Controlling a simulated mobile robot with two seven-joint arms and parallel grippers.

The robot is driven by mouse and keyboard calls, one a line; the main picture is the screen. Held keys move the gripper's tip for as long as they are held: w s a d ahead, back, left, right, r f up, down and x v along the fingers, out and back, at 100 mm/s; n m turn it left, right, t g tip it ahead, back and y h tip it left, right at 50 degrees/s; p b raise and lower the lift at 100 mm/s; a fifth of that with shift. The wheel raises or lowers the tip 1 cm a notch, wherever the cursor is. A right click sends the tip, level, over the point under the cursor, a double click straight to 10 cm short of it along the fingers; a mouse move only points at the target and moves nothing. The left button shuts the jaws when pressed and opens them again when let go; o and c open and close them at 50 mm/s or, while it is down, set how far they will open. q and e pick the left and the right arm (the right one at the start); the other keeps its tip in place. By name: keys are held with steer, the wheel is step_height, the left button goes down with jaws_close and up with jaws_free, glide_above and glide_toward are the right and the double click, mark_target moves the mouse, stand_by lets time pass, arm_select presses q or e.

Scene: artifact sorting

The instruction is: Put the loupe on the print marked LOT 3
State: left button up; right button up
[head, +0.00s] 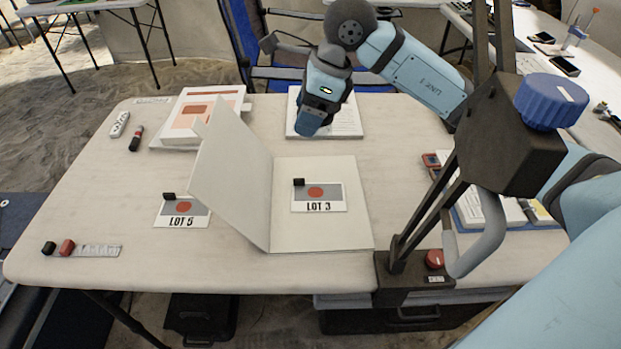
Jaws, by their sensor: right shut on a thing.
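The print marked LOT 3 (331,207) lies face up on the right inside page of an open white folder (350,235). A small black block (299,182) sits at its upper left corner. My right gripper (308,132) is above the table behind the folder, pointing down, apart from the print. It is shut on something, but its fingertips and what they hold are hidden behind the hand. I cannot make out the loupe for certain anywhere. My left gripper is out of view.
The folder's cover (228,185) stands tilted up left of LOT 3. The LOT 5 print (183,214) lies beyond it. A dark stand (403,285) with a blue knob (552,101) rises at the right front. A sheet (345,120) lies behind the folder.

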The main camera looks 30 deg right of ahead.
steer(key=shift+d+m, duration=0.15)
steer(key=shift+m, duration=0.15)
step_height(320, 180, down, 5)
steer(key=shift+f+b, duration=0.1)
steer(key=shift+b, duration=0.6)
step_height(320, 180, down, 10)
steer(key=shift+r+b, duration=0.1)
steer(key=shift+b, duration=0.9)
step_height(320, 180, down, 4)
steer(key=shift+r+b, duration=0.1)
steer(key=shift+b, duration=0.4)
steer(key=shift+f, duration=0.4)
steer(key=shift+r, duration=0.1)
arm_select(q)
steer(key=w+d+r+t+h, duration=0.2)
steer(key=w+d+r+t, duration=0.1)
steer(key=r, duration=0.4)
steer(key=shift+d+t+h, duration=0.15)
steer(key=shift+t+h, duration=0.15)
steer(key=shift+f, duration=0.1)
